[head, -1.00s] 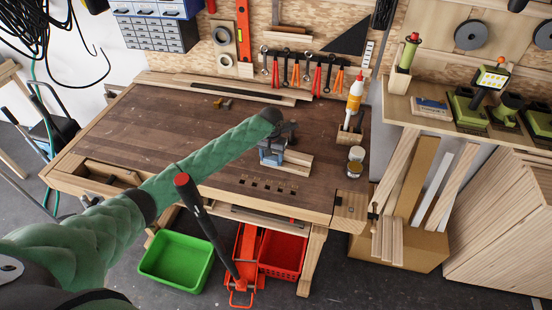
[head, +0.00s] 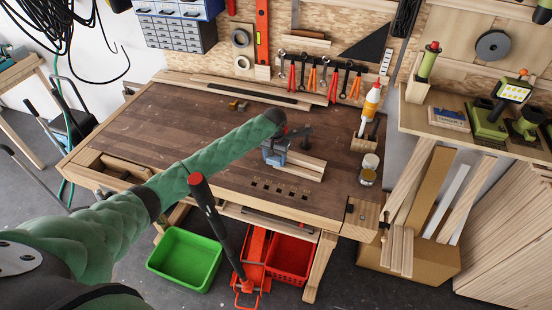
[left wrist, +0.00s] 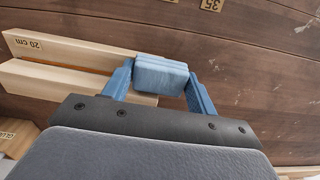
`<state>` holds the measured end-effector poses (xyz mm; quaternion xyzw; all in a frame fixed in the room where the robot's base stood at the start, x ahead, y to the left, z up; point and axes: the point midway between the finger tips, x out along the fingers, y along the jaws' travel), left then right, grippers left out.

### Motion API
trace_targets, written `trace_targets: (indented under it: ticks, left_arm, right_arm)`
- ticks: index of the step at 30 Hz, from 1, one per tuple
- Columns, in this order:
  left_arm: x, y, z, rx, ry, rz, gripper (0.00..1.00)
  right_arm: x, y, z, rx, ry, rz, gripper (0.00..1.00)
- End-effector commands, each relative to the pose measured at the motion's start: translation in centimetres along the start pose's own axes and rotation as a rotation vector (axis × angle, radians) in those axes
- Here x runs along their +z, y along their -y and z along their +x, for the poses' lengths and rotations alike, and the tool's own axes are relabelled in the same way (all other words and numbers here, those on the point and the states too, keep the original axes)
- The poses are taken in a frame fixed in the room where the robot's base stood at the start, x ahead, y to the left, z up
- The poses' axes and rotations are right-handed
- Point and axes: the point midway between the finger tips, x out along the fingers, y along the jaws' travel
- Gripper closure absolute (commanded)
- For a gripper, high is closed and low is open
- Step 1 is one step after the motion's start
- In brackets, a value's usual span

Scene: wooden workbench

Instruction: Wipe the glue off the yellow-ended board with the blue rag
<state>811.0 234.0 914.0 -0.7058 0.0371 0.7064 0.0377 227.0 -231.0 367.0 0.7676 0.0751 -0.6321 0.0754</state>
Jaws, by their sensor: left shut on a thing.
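My left gripper (head: 275,152) is at the left part of two pale boards (head: 308,172) lying side by side on the workbench. In the left wrist view, its blue fingers (left wrist: 160,82) are shut on a folded light-blue rag (left wrist: 162,72). The rag is at the right end of the visible boards; I cannot tell whether it touches them. The upper board (left wrist: 70,50) is marked "20 cm". An orange-brown line, possibly glue, runs between it and the lower board (left wrist: 50,82). No yellow end is discernible. My right gripper is not in view.
The workbench (head: 190,120) has clear room left of the boards. A glue bottle (head: 370,103) in a wooden holder and a small jar (head: 369,168) stand at its right. Long strips (head: 245,92) lie along the back. A green bin (head: 185,258) and red bin (head: 290,260) are below.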

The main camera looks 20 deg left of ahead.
Motion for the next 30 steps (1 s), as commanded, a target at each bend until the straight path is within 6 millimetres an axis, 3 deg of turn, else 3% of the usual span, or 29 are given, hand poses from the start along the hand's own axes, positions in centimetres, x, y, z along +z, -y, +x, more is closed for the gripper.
trace_targets:
  ticks: [30]
  left_arm:
    - [-0.1, 0.0, -7.5, 0.0, -0.002, 0.0, 0.61]
  right_arm:
    - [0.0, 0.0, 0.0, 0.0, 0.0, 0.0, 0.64]
